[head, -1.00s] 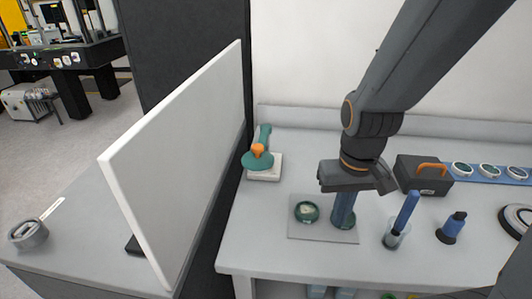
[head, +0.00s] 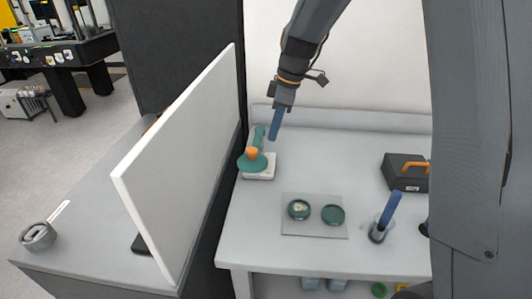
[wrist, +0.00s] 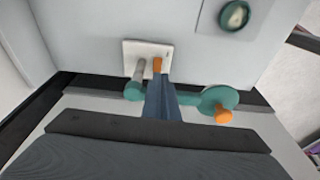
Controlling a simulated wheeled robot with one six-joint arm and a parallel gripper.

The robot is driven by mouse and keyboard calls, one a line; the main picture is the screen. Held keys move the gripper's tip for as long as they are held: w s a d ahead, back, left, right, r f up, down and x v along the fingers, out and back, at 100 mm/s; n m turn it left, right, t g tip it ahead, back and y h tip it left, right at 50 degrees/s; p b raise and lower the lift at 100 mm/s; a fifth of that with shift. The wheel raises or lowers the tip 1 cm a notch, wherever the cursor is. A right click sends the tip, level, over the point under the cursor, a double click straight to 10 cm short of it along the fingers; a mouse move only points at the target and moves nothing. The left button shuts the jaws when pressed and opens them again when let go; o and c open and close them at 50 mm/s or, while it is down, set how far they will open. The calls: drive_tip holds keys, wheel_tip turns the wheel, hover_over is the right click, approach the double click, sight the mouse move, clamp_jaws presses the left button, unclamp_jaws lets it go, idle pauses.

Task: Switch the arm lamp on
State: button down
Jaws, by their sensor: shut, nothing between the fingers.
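The arm lamp (head: 258,138) stands at the back left of the bench, with a green arm and head, an orange knob (head: 252,153) and a white base (head: 262,172). The wrist view shows the lamp head (wrist: 218,98), the base (wrist: 132,50) and a small orange part (wrist: 157,64) on the base. My gripper (head: 273,137) is shut and empty, just right of the lamp and above the bench. In the wrist view its blue fingers (wrist: 158,80) overlap the lamp arm and point at the orange part; contact cannot be told. No glow shows.
A white upright panel (head: 185,165) stands left of the lamp. A grey mat (head: 314,229) with two green round dishes lies in front. A beaker (head: 377,233) with a blue stick and a dark box (head: 405,175) with an orange handle stand to the right.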

drive_tip(key=shift+w+a+r, duration=0.1)
drive_tip(key=shift+w+a, duration=0.05)
drive_tip(key=shift+w, duration=0.05)
drive_tip(key=p+x, duration=0.3)
drive_tip(key=x, duration=0.7)
idle(0.6)
